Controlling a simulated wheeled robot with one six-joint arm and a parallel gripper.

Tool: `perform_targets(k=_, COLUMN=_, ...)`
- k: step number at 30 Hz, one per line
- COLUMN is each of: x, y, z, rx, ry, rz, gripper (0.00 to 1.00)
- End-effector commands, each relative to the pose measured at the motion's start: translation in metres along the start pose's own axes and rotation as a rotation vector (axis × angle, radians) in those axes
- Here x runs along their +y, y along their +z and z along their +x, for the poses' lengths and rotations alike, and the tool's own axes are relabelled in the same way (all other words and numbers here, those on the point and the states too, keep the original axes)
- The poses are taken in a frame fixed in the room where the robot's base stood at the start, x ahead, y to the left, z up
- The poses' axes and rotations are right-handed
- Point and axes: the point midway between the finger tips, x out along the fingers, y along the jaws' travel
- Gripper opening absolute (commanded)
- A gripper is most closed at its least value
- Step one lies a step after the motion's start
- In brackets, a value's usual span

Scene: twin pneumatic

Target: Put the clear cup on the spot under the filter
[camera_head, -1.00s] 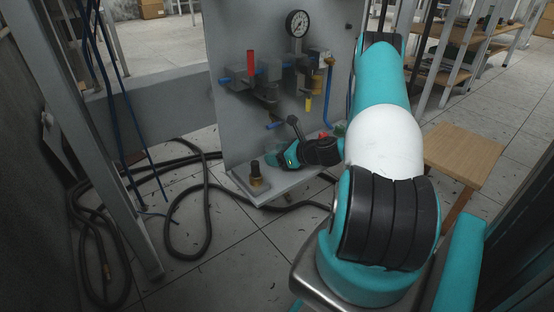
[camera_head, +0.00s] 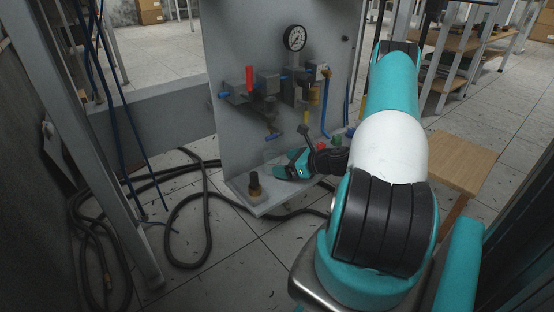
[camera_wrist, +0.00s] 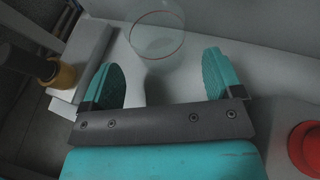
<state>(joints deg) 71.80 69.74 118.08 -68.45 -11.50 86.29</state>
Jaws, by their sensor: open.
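The clear cup (camera_wrist: 157,42) stands on the panel's pale shelf (camera_wrist: 255,70) in the wrist view, with a reddish rim line. It lies just past my fingertips, roughly centred between them and not gripped. In the head view only a faint outline of the cup (camera_head: 272,156) shows beside my gripper. My gripper (camera_wrist: 164,68) is open and empty, low over the shelf; it also shows in the head view (camera_head: 287,166). The grey valve and filter units (camera_head: 268,84) are on the panel above. I cannot make out a marked spot.
A dark-topped amber fitting (camera_head: 254,185) stands at the shelf's left front; a red button (camera_wrist: 305,145) is near my gripper's right. A pressure gauge (camera_head: 295,38) tops the panel. Black hoses (camera_head: 190,208) lie on the floor. A wooden stool (camera_head: 458,160) stands right.

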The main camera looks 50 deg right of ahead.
Motion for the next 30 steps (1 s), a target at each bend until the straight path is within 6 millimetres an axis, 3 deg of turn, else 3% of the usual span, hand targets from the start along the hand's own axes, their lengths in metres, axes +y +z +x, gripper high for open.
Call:
perform_targets(k=1, x=-0.001, y=0.006, z=-0.016, rx=0.0, ry=-0.005, rz=0.006, gripper=0.86)
perform_targets(k=6, x=0.0, y=0.005, z=-0.051, rx=0.0, ry=-0.004, rz=0.004, gripper=0.86)
perform_targets(k=12, x=0.0, y=0.002, z=-0.074, rx=0.001, ry=-0.002, rz=0.001, gripper=0.86)
perform_targets(k=30, x=0.0, y=0.0, z=-0.077, rx=0.0, ry=0.0, rz=-0.001, gripper=0.86)
